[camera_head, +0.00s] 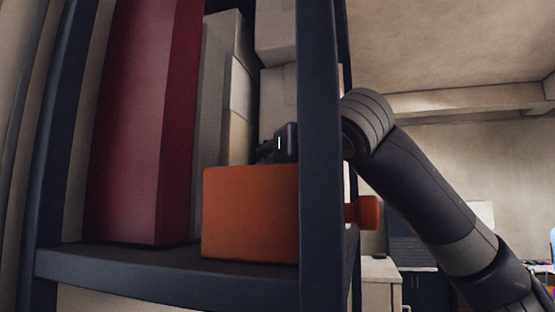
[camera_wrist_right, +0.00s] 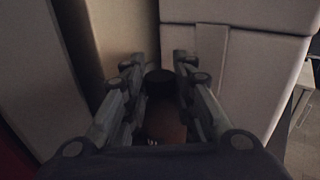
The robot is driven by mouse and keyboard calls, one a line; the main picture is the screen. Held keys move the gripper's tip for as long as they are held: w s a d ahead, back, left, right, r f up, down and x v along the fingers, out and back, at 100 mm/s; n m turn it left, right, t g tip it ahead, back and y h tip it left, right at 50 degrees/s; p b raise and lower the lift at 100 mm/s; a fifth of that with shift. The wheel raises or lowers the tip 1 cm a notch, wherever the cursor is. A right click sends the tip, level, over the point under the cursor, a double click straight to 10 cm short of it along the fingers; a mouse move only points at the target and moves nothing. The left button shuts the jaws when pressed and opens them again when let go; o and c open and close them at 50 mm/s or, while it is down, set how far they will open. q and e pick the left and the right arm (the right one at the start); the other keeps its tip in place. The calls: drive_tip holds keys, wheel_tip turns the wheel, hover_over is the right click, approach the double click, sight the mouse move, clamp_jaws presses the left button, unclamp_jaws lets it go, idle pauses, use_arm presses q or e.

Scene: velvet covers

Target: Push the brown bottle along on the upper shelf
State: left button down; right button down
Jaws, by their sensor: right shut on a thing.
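The brown bottle (camera_wrist_right: 168,125) shows in the right wrist view between the fingers of my right gripper (camera_wrist_right: 160,72), with a dark round cap (camera_wrist_right: 159,82) at its top. The fingers lie on either side of it and are shut on it. In the head view my right gripper (camera_head: 275,148) reaches in behind the shelf post, just above and behind an orange box. The bottle is hidden in that view. The upper shelf (camera_head: 150,276) is a dark board running across the lower part of the head view. My left gripper is not in view.
The orange box (camera_head: 250,212) stands at the shelf's front, right of a tall dark red box (camera_head: 145,120). Pale boxes (camera_head: 225,85) stand behind. The dark post (camera_head: 320,160) stands between the orange box and my right arm. An orange part (camera_head: 366,212) shows beyond the post.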

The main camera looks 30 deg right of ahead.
drive_tip(key=c, duration=1.4)
unclamp_jaws()
drive_tip(key=shift+d, duration=0.2)
drive_tip(key=shift+o, duration=0.8)
drive_tip(key=shift+d, duration=0.15)
drive_tip(key=shift+s+a, duration=0.3)
drive_tip(key=shift+s, duration=0.25)
drive_tip(key=s+a, duration=0.1)
drive_tip(key=s, duration=0.9)
drive_tip(key=shift+s+a, duration=0.15)
drive_tip(key=shift+s, duration=0.25)
